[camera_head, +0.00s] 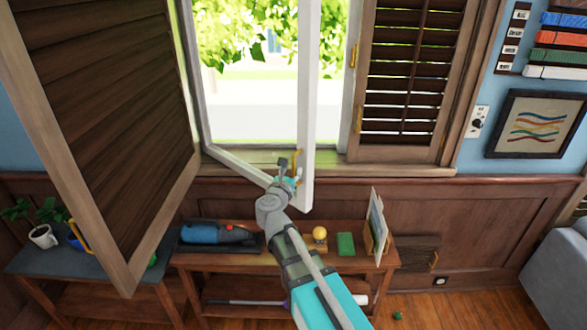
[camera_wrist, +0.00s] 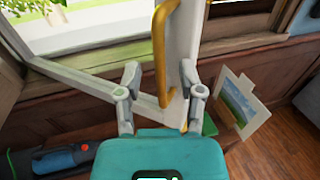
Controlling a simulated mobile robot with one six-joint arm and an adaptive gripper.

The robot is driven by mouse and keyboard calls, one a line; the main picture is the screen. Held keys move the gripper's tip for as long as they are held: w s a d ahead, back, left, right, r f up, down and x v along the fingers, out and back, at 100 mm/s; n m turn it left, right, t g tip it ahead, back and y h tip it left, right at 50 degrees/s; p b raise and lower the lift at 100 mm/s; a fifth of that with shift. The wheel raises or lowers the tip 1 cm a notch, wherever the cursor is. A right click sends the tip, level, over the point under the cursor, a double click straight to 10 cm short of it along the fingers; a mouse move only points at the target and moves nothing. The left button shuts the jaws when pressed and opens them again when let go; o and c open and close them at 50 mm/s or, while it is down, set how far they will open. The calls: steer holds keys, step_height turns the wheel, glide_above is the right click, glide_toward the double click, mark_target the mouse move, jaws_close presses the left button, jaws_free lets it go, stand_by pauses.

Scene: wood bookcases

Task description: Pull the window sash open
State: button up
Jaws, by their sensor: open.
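The white window sash (camera_head: 307,90) is swung inward, its free edge standing away from the window opening. A curved gold handle (camera_wrist: 159,45) is on the sash near its lower corner; a small part of it shows in the head view (camera_head: 297,162). My gripper (camera_wrist: 160,73) is open, with one finger on each side of the handle's lower part in the wrist view. I cannot tell whether either finger touches the handle or sash. In the head view my gripper (camera_head: 286,171) is at the sash's lower corner and partly hides it.
A louvred shutter (camera_head: 110,110) stands swung out on the left; another shutter (camera_head: 411,80) is on the right. Below is a low wooden table (camera_head: 215,262) with a blue handheld tool (camera_head: 213,233), a yellow ball (camera_head: 319,233), a green block (camera_head: 345,244) and a picture (camera_head: 376,225).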

steer(key=v, duration=0.9)
steer(key=shift+s, duration=0.15)
steer(key=shift+a+r, duration=0.1)
